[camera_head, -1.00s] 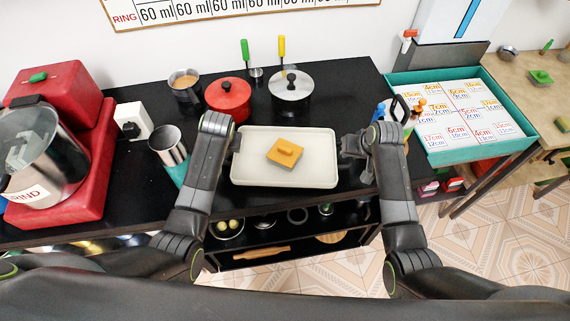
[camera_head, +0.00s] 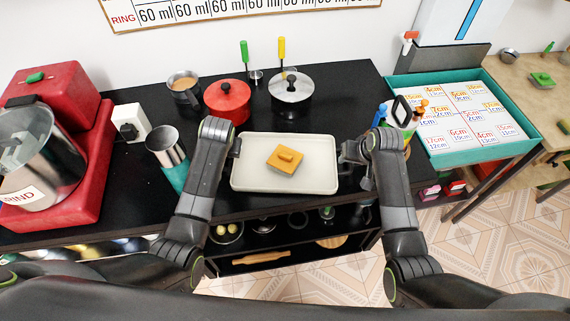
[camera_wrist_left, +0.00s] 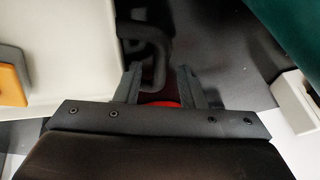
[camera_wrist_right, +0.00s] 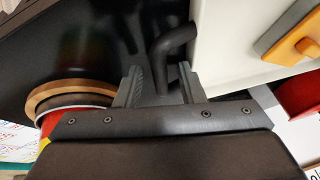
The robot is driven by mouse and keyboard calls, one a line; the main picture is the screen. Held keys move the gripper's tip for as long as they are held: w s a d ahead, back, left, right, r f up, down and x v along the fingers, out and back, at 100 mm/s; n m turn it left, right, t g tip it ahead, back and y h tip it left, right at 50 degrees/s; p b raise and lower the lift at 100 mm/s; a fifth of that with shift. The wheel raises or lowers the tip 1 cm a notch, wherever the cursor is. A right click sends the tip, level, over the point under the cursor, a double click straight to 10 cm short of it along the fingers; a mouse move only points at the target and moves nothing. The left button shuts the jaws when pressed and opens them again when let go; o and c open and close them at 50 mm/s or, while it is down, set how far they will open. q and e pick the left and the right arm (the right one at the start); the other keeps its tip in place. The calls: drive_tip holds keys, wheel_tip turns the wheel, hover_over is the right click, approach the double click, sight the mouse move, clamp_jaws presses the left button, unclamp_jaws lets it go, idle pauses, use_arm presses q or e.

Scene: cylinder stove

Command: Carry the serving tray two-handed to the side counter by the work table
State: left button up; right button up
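The serving tray (camera_head: 250,178) is a cream rectangle with dark handles, flat on the black counter (camera_head: 320,110). An orange block with a knob (camera_head: 285,159) lies in it. My left gripper (camera_head: 236,147) is at the tray's left end. In the left wrist view, its open fingers (camera_wrist_left: 160,85) stand either side of the dark handle (camera_wrist_left: 150,40), with a gap. My right gripper (camera_head: 352,152) is at the right end. In the right wrist view, its open fingers (camera_wrist_right: 160,85) stand either side of the other handle (camera_wrist_right: 172,42). Whether any finger touches is unclear.
A red pot (camera_head: 228,102) and a steel pot (camera_head: 291,95) stand behind the tray. A steel cup (camera_head: 165,145) and red mixer (camera_head: 75,150) are left. A jug-like container (camera_head: 400,115) is right. Beyond are a teal-rimmed card tray (camera_head: 490,152) and a wooden table (camera_head: 535,75).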

drive_tip(key=shift+r, duration=0.1)
use_arm(q)
drive_tip(key=v, duration=1.1)
drive_tip(key=shift+s, duration=0.15)
use_arm(e)
drive_tip(key=v, duration=1.2)
use_arm(q)
drive_tip(key=shift+d+r, duration=0.1)
use_arm(e)
drive_tip(key=shift+d, duration=0.1)
